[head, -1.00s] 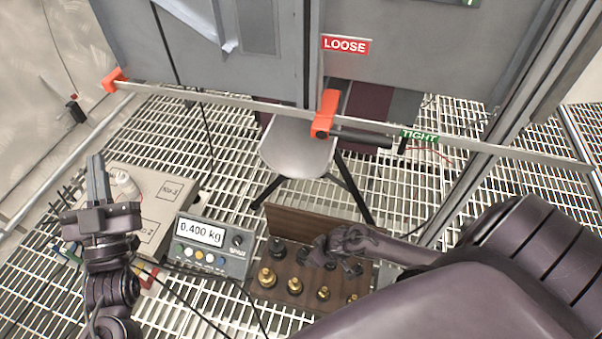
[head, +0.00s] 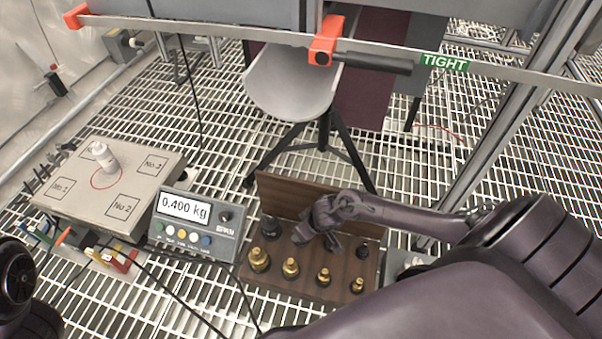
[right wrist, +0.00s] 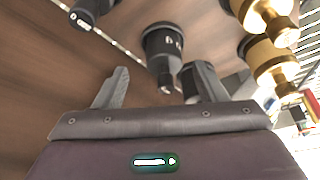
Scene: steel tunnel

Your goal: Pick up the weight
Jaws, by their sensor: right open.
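A wooden weight case (head: 290,285) holds a front row of brass weights, among them one at the left end (head: 258,260), and a back row of black weights, among them one at the left (head: 270,227). My right gripper (head: 317,243) is over the back row, its jaws pointing down into the case. In the right wrist view my open gripper (right wrist: 158,88) has a black weight (right wrist: 164,45) ahead of it, its knob roughly between the fingertips. The black weight's marking is only partly legible. My left gripper is out of view; only part of that arm shows at lower left.
A scale readout (head: 195,222) shows 0.400 kg. Left of it a scale platform (head: 70,190) bears a small white bottle-like object (head: 103,155). A metal rail (head: 200,27) crosses the back, with a TIGHT label (head: 443,62).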

